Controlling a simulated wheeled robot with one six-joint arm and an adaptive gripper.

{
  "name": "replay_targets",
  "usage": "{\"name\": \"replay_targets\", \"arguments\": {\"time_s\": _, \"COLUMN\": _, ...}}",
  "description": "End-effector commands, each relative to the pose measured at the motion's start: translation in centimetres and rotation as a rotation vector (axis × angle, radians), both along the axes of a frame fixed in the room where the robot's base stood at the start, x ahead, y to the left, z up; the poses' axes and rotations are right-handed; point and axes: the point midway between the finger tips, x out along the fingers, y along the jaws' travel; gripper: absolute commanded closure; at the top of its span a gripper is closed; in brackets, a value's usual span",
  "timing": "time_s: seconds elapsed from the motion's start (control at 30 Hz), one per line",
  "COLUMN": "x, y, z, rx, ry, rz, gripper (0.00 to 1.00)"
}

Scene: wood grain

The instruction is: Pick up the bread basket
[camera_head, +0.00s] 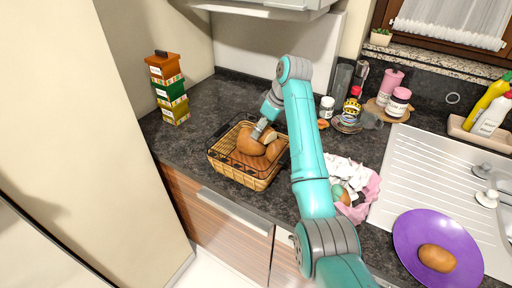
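The bread basket (255,182) is a woven tan basket with a dark wire rim and handle, standing on the dark counter near its front edge. Brown bread (249,143) lies inside it. My gripper (262,134) reaches down from the upper right to the bread at the basket's middle. The fingers are small here and partly hidden against the bread, so I cannot tell whether they are open or touching anything.
Stacked boxes (170,90) stand behind left. A pink bag (362,197) lies to the right, with a purple plate (408,232) in front of the sink (420,160). Jars (327,106) stand behind my arm. Bare counter (185,145) lies left of the basket.

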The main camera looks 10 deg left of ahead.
Motion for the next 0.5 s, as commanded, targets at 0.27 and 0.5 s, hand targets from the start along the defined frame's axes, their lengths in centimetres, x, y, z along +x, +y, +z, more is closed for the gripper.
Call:
{"name": "replay_targets", "arguments": {"time_s": 0.27, "x": 0.00, "y": 0.01, "z": 0.00, "rx": 0.000, "ry": 0.000, "rz": 0.000, "gripper": 0.63}}
{"name": "replay_targets", "arguments": {"time_s": 0.5, "x": 0.05, "y": 0.04, "z": 0.18, "rx": 0.002, "ry": -0.003, "rz": 0.000, "gripper": 1.00}}
